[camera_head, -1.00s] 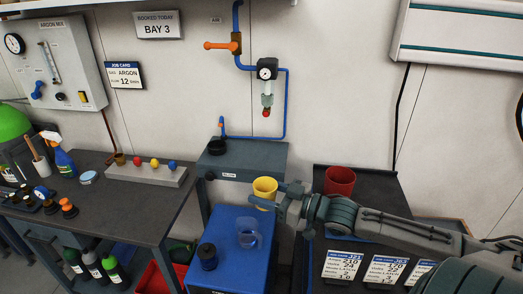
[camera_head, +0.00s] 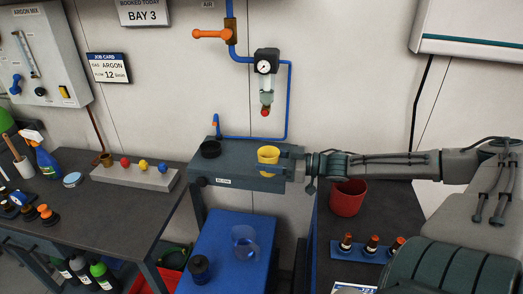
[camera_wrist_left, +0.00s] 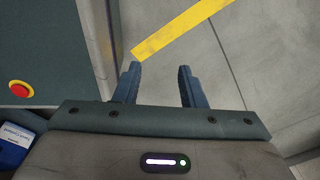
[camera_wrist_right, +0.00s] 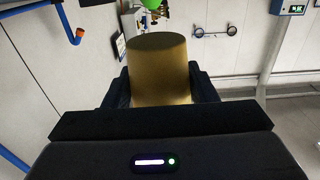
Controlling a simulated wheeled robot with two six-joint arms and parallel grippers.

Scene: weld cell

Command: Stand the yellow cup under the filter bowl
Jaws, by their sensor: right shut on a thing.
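My right gripper (camera_head: 272,163) reaches in from the right and is shut on the yellow cup (camera_head: 268,155). The cup is upright at the right part of the grey wall shelf (camera_head: 235,160); I cannot tell if its base touches the shelf. It fills the space between the fingers in the right wrist view (camera_wrist_right: 158,70). The clear filter bowl (camera_head: 266,88) with its red drain tip (camera_head: 265,112) hangs on the wall above, roughly in line with the cup. My left gripper (camera_wrist_left: 160,82) is open and empty above the floor, outside the head view.
A black round holder (camera_head: 210,149) sits on the shelf's left part. Below is a blue cabinet (camera_head: 225,275) bearing a clear blue cup (camera_head: 244,240) and a black knob-like part (camera_head: 199,267). A red bin (camera_head: 347,198) stands on the right bench under my arm. A blue pipe (camera_head: 289,100) runs behind.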

